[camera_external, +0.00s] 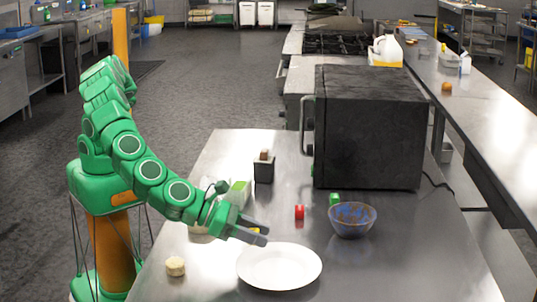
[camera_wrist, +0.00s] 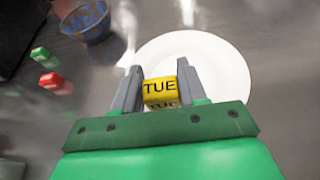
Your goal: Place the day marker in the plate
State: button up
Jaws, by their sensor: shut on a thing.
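The day marker (camera_wrist: 159,87) is a small yellow block with "TUE" in black letters. My gripper (camera_wrist: 160,72) is shut on it, one grey finger on each side. In the external view, a bit of yellow of the day marker (camera_external: 255,230) shows at my gripper (camera_external: 264,235), which is near the far left edge of the plate. The plate (camera_external: 279,267) is white, round and empty on the metal table. In the wrist view the plate (camera_wrist: 218,62) lies beyond and behind the marker. The height of the marker over the table is hard to tell.
A blue-patterned bowl (camera_external: 352,219), a red block (camera_external: 299,212) and a green block (camera_external: 335,199) stand behind the plate. A black oven-like box (camera_external: 368,130) fills the back right. A dark holder (camera_external: 264,169) is at the back. A pale round item (camera_external: 175,267) lies at left.

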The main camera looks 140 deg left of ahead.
jog(key=shift+f, duration=1.5)
jog(key=shift+f, duration=0.6)
jog(key=o, duration=1)
jog(key=shift+r, duration=0.15)
jog(key=shift+r, duration=0.3)
jog(key=shift+s+d+r, duration=0.15)
jog(key=shift+d+r, duration=0.05)
jog(key=shift+r, duration=0.1)
jog(key=v, duration=1.1)
jog(key=shift+s+d+r, duration=0.1)
jog(key=shift+s+d, duration=0.05)
jog(key=shift+s, duration=0.05)
